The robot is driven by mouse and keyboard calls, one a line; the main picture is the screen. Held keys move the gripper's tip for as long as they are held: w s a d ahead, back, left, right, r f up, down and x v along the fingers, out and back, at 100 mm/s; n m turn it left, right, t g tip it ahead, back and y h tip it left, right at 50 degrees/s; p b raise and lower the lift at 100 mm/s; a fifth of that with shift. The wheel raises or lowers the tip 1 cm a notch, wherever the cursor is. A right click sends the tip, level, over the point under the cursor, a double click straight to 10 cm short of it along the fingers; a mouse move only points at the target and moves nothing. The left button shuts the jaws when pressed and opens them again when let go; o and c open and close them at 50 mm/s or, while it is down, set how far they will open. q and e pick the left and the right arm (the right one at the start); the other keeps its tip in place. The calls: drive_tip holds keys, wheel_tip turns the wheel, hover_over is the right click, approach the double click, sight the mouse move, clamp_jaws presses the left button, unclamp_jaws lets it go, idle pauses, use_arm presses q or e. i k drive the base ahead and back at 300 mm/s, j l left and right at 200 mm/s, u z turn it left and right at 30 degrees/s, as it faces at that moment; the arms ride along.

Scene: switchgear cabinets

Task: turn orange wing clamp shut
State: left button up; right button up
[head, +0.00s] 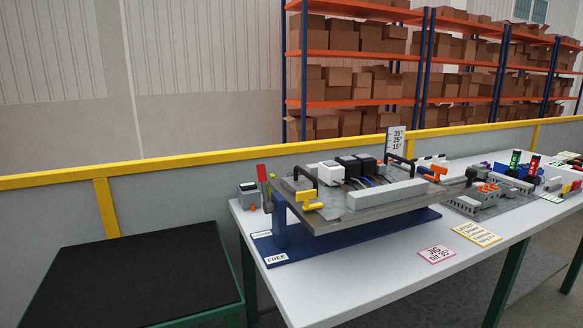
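An orange wing-shaped part (437,172), which looks like the orange wing clamp, sits at the right end of a grey plate of the jig. Whether it is turned open or shut is too small to tell. A yellow wing-shaped part (307,196) sits at the plate's left end. The grey plate (345,214) is tilted on a blue base (352,239) on the white table. Neither of my grippers is in view.
The white table (365,271) holds a red-handled lever (263,180), an angle sign (395,141) and a second grey fixture (474,200) with orange parts. A black-topped table (130,272) stands empty at left. A yellow-topped barrier (190,161) runs behind.

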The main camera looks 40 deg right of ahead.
sight(438, 169)
drive_tip(key=z, duration=2.1)
drive_tip(key=i+l, duration=0.6)
drive_tip(key=i, duration=0.15)
